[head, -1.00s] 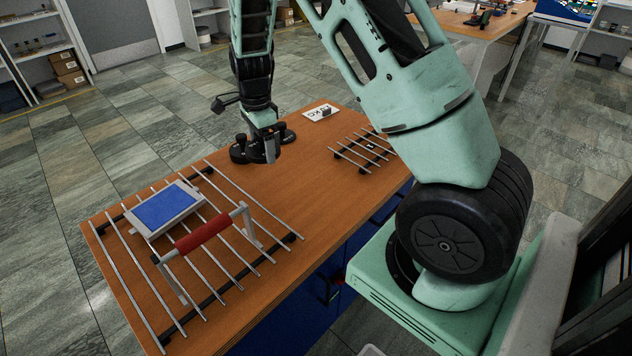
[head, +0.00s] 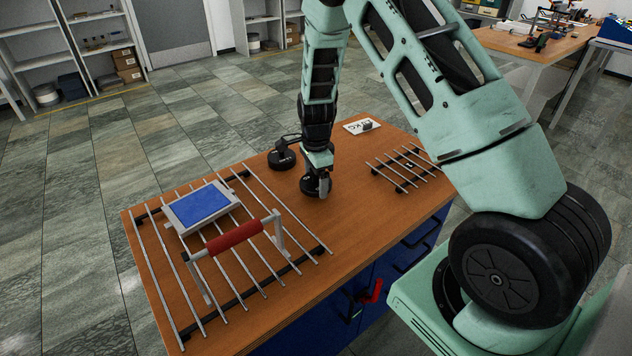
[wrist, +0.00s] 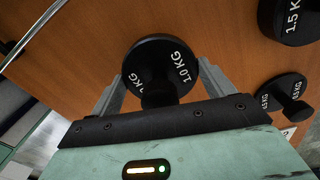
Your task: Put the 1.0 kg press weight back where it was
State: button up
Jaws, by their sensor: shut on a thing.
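The 1.0 kg press weight (wrist: 160,65) is a black disc with a knob and white lettering. In the head view my gripper (head: 320,186) points down with the weight (head: 309,187) at or just above the wooden table. I cannot tell whether the weight touches the table. The 1.5 kg weight (wrist: 288,20) and the 0.5 kg weight (wrist: 283,94) stand on the table to the right in the wrist view.
A black weight (head: 282,160) stands left of my gripper. A white card with lettering (head: 360,127) lies behind. A large wire rack (head: 262,217) holds a blue-topped press with a red handle (head: 235,238). A small rack (head: 402,165) is on the right. Bare wood (head: 335,220) lies in front.

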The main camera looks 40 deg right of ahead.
jog(key=shift+f, duration=0.75)
jog(key=shift+f, duration=0.15)
jog(key=o, duration=1.9)
